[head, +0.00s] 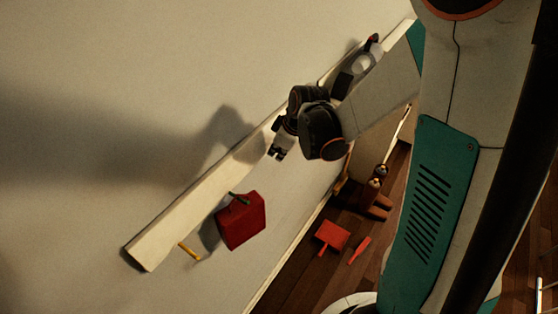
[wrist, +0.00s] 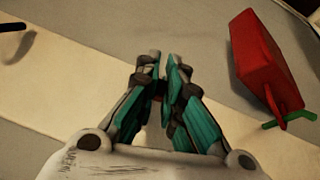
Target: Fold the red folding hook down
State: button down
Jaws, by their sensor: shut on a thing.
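I cannot make out the red folding hook in either view. The pale hook board (head: 160,240) runs slantwise along the wall; it also crosses the wrist view (wrist: 60,95). My gripper (head: 277,154) is in front of the board, to the upper right of the red bag. In the wrist view its fingers (wrist: 159,66) are drawn close together over the board. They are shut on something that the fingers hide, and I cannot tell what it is.
A red bag (head: 242,222) hangs at a green hook (head: 238,199), right of the fingers in the wrist view (wrist: 262,60). A yellow hook (head: 188,252) sticks out near the board's lower end. A black hook (wrist: 12,27) is at the wrist view's left. A red dustpan (head: 331,237) lies on the floor.

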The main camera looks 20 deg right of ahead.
jog(key=f+t+y+b, duration=0.1)
jog(key=t+b, duration=0.1)
jog(key=b, duration=0.2)
jog(key=f+t+y+b, duration=0.1)
jog(key=t+b, duration=0.1)
jog(key=b, duration=0.2)
jog(key=s+f+t+y+b, duration=0.1)
jog(key=t+y+b, duration=0.1)
jog(key=b, duration=0.2)
jog(key=shift+d+b, duration=0.3)
jog(key=shift+d, duration=0.05)
jog(key=shift+t+b, duration=0.3)
jog(key=shift+b, duration=0.05)
jog(key=c, duration=1.7)
grip_release()
